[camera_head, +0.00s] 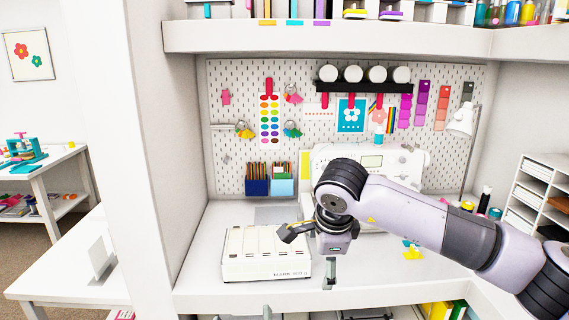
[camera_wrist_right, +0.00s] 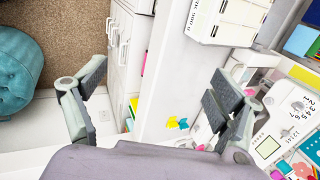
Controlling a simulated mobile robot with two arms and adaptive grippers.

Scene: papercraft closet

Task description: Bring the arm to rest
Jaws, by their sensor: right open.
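My right arm comes in from the right in the head view and reaches over the white desk (camera_head: 350,278). My right gripper (camera_head: 310,252) is open and empty, in front of the right end of a white slotted box (camera_head: 240,268). In the right wrist view the gripper (camera_wrist_right: 154,86) has its two fingers wide apart with nothing between them. The white box (camera_wrist_right: 222,32) shows at the top of that view, apart from the fingers. My left gripper is not in view.
A white machine (camera_head: 415,160) stands behind my right arm, partly hidden by it. Small yellow and teal pieces (camera_head: 412,250) lie on the desk under the arm. A lamp (camera_head: 464,120) stands at right. A shelf (camera_head: 330,38) runs above. A teal stool (camera_wrist_right: 28,72) shows in the wrist view.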

